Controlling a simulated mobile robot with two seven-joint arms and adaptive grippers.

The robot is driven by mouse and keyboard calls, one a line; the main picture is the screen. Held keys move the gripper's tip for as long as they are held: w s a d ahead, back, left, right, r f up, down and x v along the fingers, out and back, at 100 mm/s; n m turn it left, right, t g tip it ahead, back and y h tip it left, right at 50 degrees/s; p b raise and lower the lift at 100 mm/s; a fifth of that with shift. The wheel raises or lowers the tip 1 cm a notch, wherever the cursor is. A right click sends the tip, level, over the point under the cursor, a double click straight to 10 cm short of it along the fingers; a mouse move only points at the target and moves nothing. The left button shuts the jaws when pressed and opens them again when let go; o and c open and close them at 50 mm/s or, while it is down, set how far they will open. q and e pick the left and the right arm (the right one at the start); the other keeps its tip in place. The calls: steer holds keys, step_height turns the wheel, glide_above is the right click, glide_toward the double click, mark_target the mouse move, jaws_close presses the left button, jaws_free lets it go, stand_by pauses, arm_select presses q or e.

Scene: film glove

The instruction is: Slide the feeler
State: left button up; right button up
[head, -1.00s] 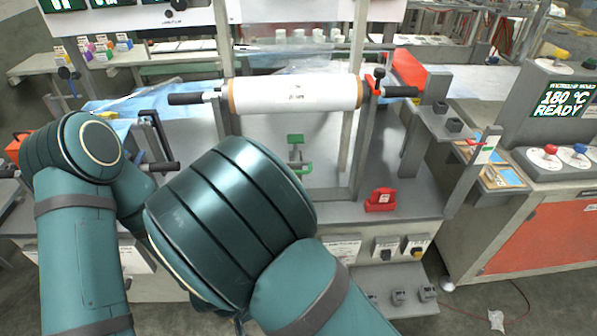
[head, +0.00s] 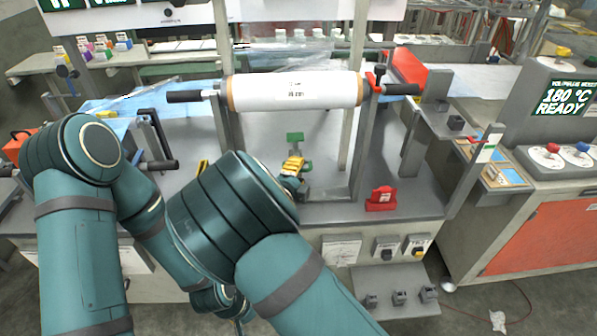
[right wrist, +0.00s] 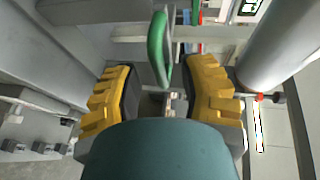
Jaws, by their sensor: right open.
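The feeler appears to be the green piece on the machine bed below the white film roll. Its flat green top (head: 295,138) and green looped handle (head: 305,167) show in the head view. The green loop (right wrist: 158,48) also stands upright ahead of the gap between my fingers in the right wrist view. My right gripper (head: 291,168) is open beside the handle, with one yellow finger showing and the rest behind my arm. In the wrist view both yellow fingers of the right gripper (right wrist: 165,95) are apart with nothing clamped.
The white film roll (head: 295,91) spans the frame above the feeler, between upright posts. A red block (head: 381,199) sits on the bed's front right. A small yellow piece (head: 203,166) shows left of my arm; I cannot tell what it is. The bed between handle and red block is largely clear.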

steer(key=shift+x, duration=0.75)
steer(key=shift+c, duration=0.4)
jaws_close()
step_height(320, 180, up, 9)
steer(key=p, duration=0.3)
steer(key=shift+r, duration=0.25)
steer(key=shift+o, duration=0.4)
jaws_free()
steer(key=shift+f, duration=0.1)
steer(key=shift+s, duration=0.1)
